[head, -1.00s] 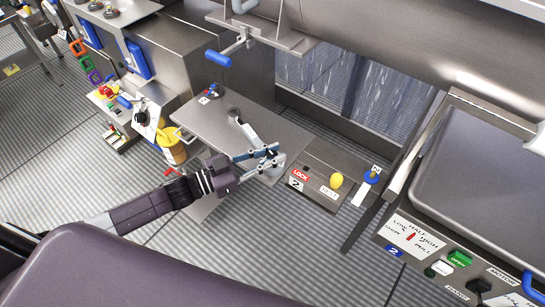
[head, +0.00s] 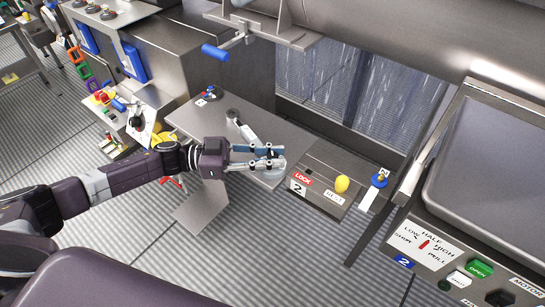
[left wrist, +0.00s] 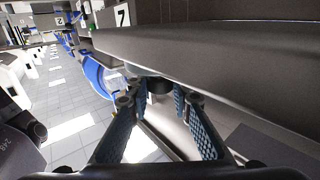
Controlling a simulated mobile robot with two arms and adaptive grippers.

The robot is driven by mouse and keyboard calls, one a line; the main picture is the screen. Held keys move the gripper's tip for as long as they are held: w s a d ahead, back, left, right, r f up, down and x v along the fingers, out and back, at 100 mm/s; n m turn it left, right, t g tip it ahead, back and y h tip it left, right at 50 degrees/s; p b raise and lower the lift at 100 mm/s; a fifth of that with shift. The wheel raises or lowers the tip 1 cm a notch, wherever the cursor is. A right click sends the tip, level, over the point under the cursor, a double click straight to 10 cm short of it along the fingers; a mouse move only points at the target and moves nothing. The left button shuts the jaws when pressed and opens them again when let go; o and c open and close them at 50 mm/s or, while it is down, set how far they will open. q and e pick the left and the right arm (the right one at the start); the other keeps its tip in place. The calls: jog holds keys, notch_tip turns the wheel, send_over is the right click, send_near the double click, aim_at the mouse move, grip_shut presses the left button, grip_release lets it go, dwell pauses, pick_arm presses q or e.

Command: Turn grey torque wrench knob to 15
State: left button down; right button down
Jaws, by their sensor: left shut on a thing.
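The grey torque wrench (head: 242,128) lies on the metal table, its round dark head at the far end and its shaft running toward my left gripper (head: 272,157). The gripper comes in from the left and is shut around the near end, where the knob is. A light grey rounded part (head: 275,174) shows just below the fingers. In the left wrist view, a dark round piece (left wrist: 160,84) sits between the two blue-padded fingers of the gripper (left wrist: 158,102). The knob's scale and the 15 mark cannot be read. My right gripper is not in view.
The metal table (head: 190,121) carries a small blue and red fitting (head: 209,93). A blue-handled crank (head: 215,53) overhangs the table's back. Striped floor lies in front.

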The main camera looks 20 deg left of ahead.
pick_arm(q)
jog(key=c, duration=1.7)
grip_release()
jog(key=v, duration=1.2)
